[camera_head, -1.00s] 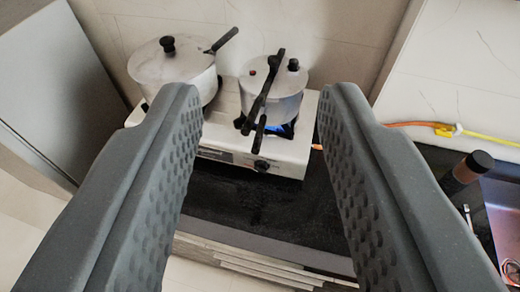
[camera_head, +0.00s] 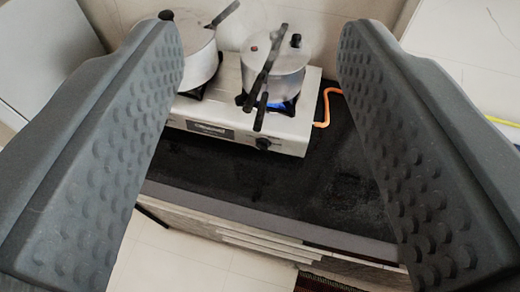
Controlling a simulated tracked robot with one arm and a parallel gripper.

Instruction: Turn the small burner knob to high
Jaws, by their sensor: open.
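The small burner knob (camera_head: 263,143) is a dark round knob on the front face of the white gas stove (camera_head: 292,136), below the right-hand pot. Its pointer setting is too small to read. A blue flame (camera_head: 284,106) shows under that pot, a silver pressure cooker (camera_head: 284,72) with a long dark handle. My gripper (camera_head: 258,45) is open and empty. Its two grey dimpled fingers frame the stove from left and right, well apart from the knob and nearer the camera. The left finger covers the left end of the stove.
A larger lidded pot (camera_head: 196,50) with a dark handle stands on the left burner, partly hidden by my left finger. An orange hose (camera_head: 327,108) leaves the stove's right side. The black counter (camera_head: 240,180) in front of the stove is clear.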

